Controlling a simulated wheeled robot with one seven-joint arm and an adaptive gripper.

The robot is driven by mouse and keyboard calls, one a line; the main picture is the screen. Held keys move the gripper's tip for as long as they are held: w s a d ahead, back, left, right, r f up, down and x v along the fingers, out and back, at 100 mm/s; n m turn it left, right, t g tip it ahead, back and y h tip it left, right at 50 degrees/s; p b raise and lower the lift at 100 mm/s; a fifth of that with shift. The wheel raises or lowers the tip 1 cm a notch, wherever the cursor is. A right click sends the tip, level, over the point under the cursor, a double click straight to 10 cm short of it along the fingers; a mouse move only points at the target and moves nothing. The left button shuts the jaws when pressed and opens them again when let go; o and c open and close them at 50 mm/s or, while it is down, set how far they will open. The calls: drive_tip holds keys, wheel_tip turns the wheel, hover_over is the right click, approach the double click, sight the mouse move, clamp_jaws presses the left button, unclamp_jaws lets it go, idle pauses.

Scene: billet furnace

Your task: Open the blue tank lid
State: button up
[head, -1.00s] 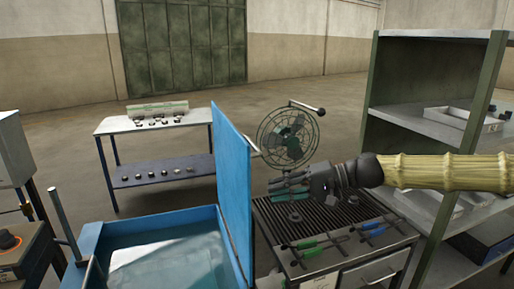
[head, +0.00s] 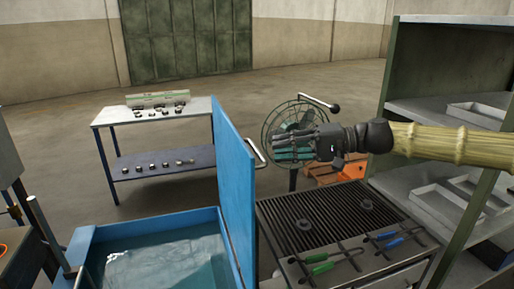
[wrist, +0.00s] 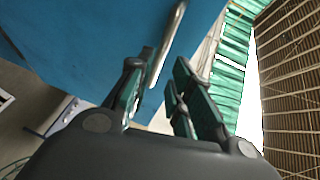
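The blue tank lid (head: 233,190) stands upright, hinged up on the right side of the blue tank (head: 88,240), and the tank's water is exposed. The lid's metal bar handle (head: 256,152) sticks out from its right face. My gripper (head: 280,147) is just right of the lid, pointing left at the handle. In the wrist view, the blue lid (wrist: 90,40) fills the upper left and the handle (wrist: 168,45) runs just beyond the open fingers (wrist: 160,92). The handle appears apart from the fingers; exact depth is hard to tell.
A slatted grill bench (head: 345,212) with green- and blue-handled tools lies below my gripper. A fan (head: 288,125) stands behind it. A green shelf rack (head: 480,160) with trays is at right. A two-level table (head: 150,120) stands behind the tank at left.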

sight(257, 149)
drive_tip(key=shift+w+a+f+p, duration=0.1)
drive_tip(key=shift+a+f+p, duration=0.15)
drive_tip(key=shift+a, duration=0.85)
drive_tip(key=shift+w+a+f+p, duration=0.2)
drive_tip(key=shift+a+p, duration=0.1)
drive_tip(key=shift+a, duration=0.8)
drive_tip(key=shift+w+a+f+p, duration=0.1)
drive_tip(key=shift+a+f+p, duration=0.15)
drive_tip(key=shift+a, duration=0.85)
drive_tip(key=shift+c, duration=0.4)
clamp_jaws()
